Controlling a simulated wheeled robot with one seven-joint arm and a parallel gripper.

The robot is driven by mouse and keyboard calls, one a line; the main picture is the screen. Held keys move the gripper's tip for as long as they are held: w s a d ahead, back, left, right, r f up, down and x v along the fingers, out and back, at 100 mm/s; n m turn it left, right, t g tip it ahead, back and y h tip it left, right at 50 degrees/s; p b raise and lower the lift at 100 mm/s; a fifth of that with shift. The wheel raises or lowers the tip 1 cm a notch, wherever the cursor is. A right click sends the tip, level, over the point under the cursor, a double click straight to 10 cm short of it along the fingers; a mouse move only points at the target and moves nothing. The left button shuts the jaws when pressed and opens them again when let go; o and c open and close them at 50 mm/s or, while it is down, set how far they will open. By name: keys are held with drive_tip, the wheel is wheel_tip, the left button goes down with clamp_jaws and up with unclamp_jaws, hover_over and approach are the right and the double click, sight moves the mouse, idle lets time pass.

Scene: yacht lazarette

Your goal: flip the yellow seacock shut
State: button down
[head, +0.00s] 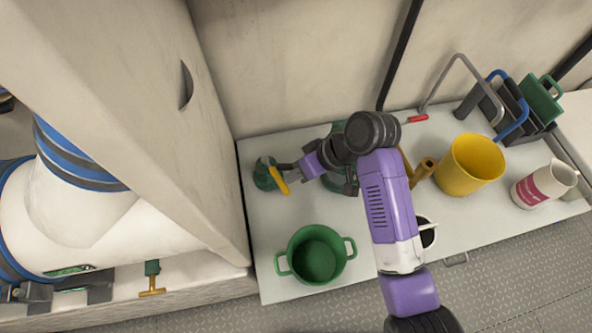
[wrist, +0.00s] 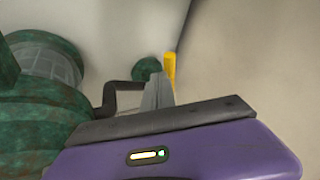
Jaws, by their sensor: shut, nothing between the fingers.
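The seacock has a green body (head: 264,174) at the left end of the white bench top, with a yellow lever (head: 279,181) on its right side. In the wrist view the lever (wrist: 170,68) stands just beyond my fingertips, with part of the green body (wrist: 147,68) to its left. My gripper (head: 291,167) is shut and empty, reaching from the right. Its fingertips (wrist: 161,82) are right beside the lever; I cannot tell whether they touch it. My fingers hide the lever's lower part in the wrist view.
A green strainer (wrist: 40,115) stands close to my gripper, with a dark bent pipe (wrist: 110,92) beside it. A green pot (head: 318,256) stands in front. A yellow bucket (head: 470,164), a white-and-red jug (head: 543,185) and a rack (head: 512,108) stand right. A pale wall (head: 190,110) rises left.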

sight(283, 188)
drive_tip(key=s+m+p, duration=0.1)
drive_tip(key=a+m+t+p, duration=0.1)
drive_tip(key=p, duration=0.1)
drive_tip(key=shift+s+a+r, duration=0.25)
drive_tip(key=shift+s+r, duration=0.05)
drive_tip(key=shift+s, duration=0.1)
drive_tip(key=shift+s+a+f+t+p, duration=0.1)
drive_tip(key=shift+s+a+t+p, duration=0.2)
drive_tip(key=shift+a+p, duration=0.15)
drive_tip(key=shift+a+f, duration=0.1)
drive_tip(key=shift+f, duration=0.05)
drive_tip(key=shift+s, duration=0.1)
